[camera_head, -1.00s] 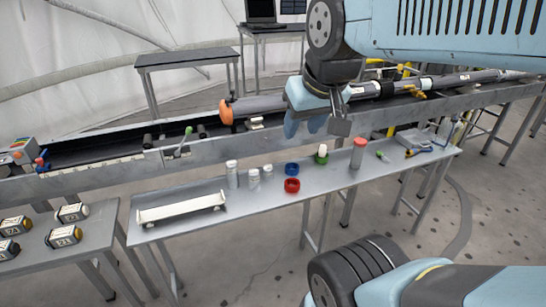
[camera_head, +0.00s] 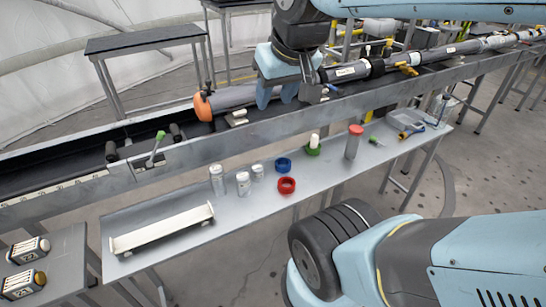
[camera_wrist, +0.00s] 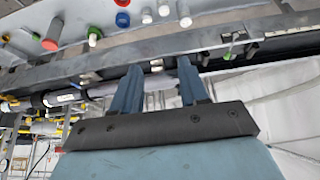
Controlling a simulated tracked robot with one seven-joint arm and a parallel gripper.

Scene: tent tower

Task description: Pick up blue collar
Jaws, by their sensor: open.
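The blue collar (camera_head: 283,164) is a short ring lying on the narrow grey table, just behind a red collar (camera_head: 286,186). My gripper (camera_head: 283,100) is open and empty. It hangs over the long trough behind the table, above and behind the blue collar and apart from it. In the wrist view its two blue fingers (camera_wrist: 157,82) are spread with nothing between them.
A green collar (camera_head: 313,148) with a white piece, a red-capped grey cylinder (camera_head: 354,142) and several white-grey cylinders (camera_head: 243,184) stand near the collars. A white tray (camera_head: 162,230) lies at left. The trough's wall (camera_head: 230,146) rises behind the table.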

